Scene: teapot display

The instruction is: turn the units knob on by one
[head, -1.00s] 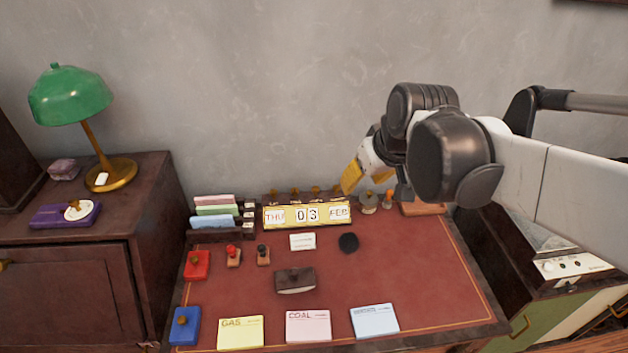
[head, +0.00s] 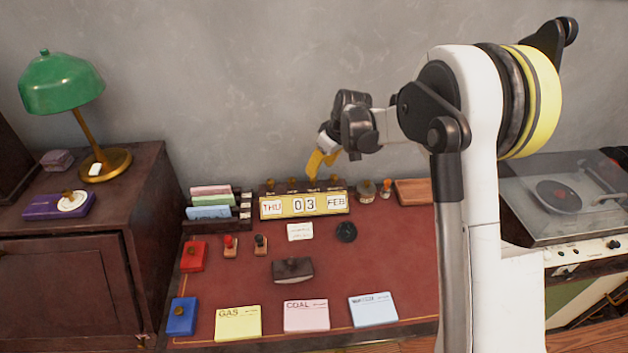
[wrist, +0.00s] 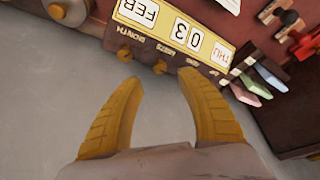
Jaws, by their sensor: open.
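The desk calendar (head: 304,205) stands at the back of the red desk top and reads THU 03 FEB. Small brass knobs line its top. The units knob (head: 312,184) is third from the left in the head view. In the wrist view, which is turned over, the units knob (wrist: 160,68) sits by the UNITS label, with the month knob (wrist: 124,55) to its left. My gripper (wrist: 160,80) is open and empty. Its yellow fingertips are on either side of the units knob in that picture, apparently short of it. In the head view my gripper (head: 318,165) is just above the calendar.
A card rack (head: 215,208) stands left of the calendar. A stamp with an orange handle (head: 386,188) and a wooden block (head: 412,192) stand to its right. A white card (head: 300,232) and a round black item (head: 346,232) lie in front. The wall is close behind.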

